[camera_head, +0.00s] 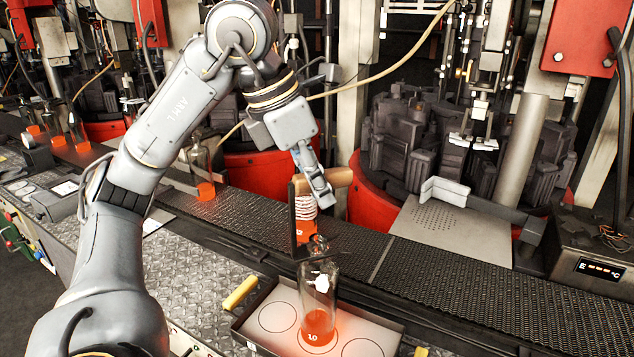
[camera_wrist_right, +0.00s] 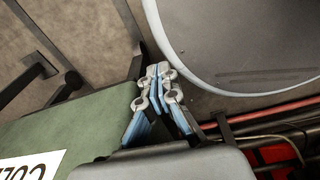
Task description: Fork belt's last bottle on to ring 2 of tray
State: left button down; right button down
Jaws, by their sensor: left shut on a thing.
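My left gripper (camera_head: 318,190) is shut on the fork, by its wooden handle (camera_head: 339,177). The fork's dark metal part (camera_head: 293,222) hangs down to the neck of a clear bottle (camera_head: 320,290) with a glowing orange base. The bottle is upright over the middle ring of the shallow tray (camera_head: 262,345); I cannot tell whether its base touches the tray. The left ring (camera_head: 277,317) and right ring (camera_head: 362,348) are empty. My right gripper (camera_wrist_right: 158,75) shows in the right wrist view, its fingers together and nothing visible between them.
The dark conveyor belt (camera_head: 450,262) runs behind the tray. Another glowing bottle (camera_head: 201,165) stands behind my left arm, with several more at far left. A yellow block (camera_head: 240,293) lies by the tray. Red-based moulds (camera_head: 375,205) and a metal plate (camera_head: 437,225) stand behind the belt.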

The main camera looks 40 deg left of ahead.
aim_at(290, 184)
pick_arm(q)
jog(key=shift+f+b, duration=0.6)
jog(key=shift+f, duration=0.2)
dwell(0.4)
jog(key=shift+s, duration=0.1)
dwell(0.4)
jog(key=shift+s+a+b, duration=0.25)
jog(key=shift+s+a, duration=0.05)
jog(key=shift+s, duration=0.3)
jog(key=shift+s+a+b, duration=0.2)
jog(key=shift+s+a, duration=0.05)
jog(key=shift+s, duration=0.35)
jog(key=shift+s+a+b, duration=0.15)
jog(key=shift+s+a, duration=0.25)
jog(key=shift+s, duration=0.5)
jog(key=shift+s+a+b, duration=0.15)
jog(key=shift+s+a, duration=0.2)
jog(key=shift+s, duration=0.5)
jog(key=shift+s+a+b, duration=0.15)
jog(key=shift+s+a, duration=0.25)
jog(key=shift+s, duration=0.5)
jog(key=shift+r, duration=0.1)
notch_tip(290, 184, up, 6)
jog(key=p, duration=0.6)
